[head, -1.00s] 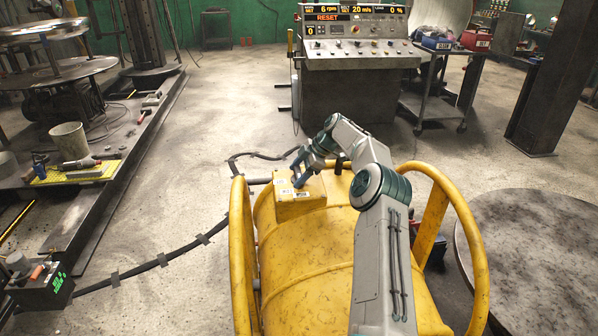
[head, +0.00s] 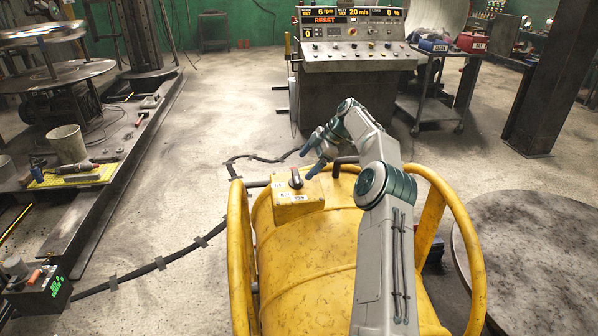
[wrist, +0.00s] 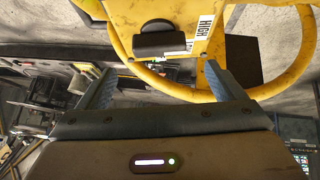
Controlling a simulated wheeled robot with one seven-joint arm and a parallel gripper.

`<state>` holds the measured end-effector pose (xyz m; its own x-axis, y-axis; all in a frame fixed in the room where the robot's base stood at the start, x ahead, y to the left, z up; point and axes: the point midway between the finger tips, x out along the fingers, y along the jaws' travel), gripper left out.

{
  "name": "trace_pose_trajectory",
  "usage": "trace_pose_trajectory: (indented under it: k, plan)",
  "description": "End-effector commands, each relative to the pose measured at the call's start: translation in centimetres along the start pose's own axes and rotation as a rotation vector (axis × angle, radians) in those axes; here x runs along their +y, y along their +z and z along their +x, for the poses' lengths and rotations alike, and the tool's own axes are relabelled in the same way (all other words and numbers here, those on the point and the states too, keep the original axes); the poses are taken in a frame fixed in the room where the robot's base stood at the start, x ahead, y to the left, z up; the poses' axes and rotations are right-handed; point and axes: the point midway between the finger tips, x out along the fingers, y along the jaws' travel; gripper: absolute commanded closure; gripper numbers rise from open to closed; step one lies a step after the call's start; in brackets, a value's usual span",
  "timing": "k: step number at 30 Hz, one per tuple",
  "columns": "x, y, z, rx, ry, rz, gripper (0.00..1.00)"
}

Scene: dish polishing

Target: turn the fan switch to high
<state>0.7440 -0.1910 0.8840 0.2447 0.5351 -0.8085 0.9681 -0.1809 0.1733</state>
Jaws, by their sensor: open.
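The fan switch is a black knob (head: 295,179) on a yellow box (head: 300,205) on top of the yellow drum-shaped fan (head: 310,255). In the head view its handle runs roughly up and down the picture. The wrist view shows the knob (wrist: 160,42) as a dark bar, with a label reading HIGH (wrist: 205,26) to its right. My gripper (head: 307,165) is open and empty, just to the right of and beyond the knob, apart from it. Its two blue fingers (wrist: 150,68) are spread wide in the wrist view, with nothing between them.
Yellow tube hoops (head: 240,250) flank the fan. A black cable (head: 160,262) runs along the floor at left. A control console (head: 350,70) stands beyond, and a large round metal plate (head: 540,250) lies at right.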

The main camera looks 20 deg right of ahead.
Motion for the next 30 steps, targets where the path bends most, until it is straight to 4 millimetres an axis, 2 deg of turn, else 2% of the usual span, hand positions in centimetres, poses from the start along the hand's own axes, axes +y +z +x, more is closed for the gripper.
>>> trace_pose_trajectory:
  k: [1,3,6,10,27,30]
  plan:
    - [0.1,-0.1,-1.4,-0.001,0.003,0.000,0.11]
    - [0.1,-0.1,-2.9,0.000,0.003,0.000,0.11]
    - [0.1,-0.2,-4.6,0.000,0.001,-0.001,0.11]
    - [0.0,-0.1,-5.9,0.001,0.000,-0.001,0.11]
    - [0.0,-0.1,-6.5,0.001,-0.002,-0.001,0.11]
    - [0.0,-0.6,-6.5,-0.004,-0.004,0.001,0.11]
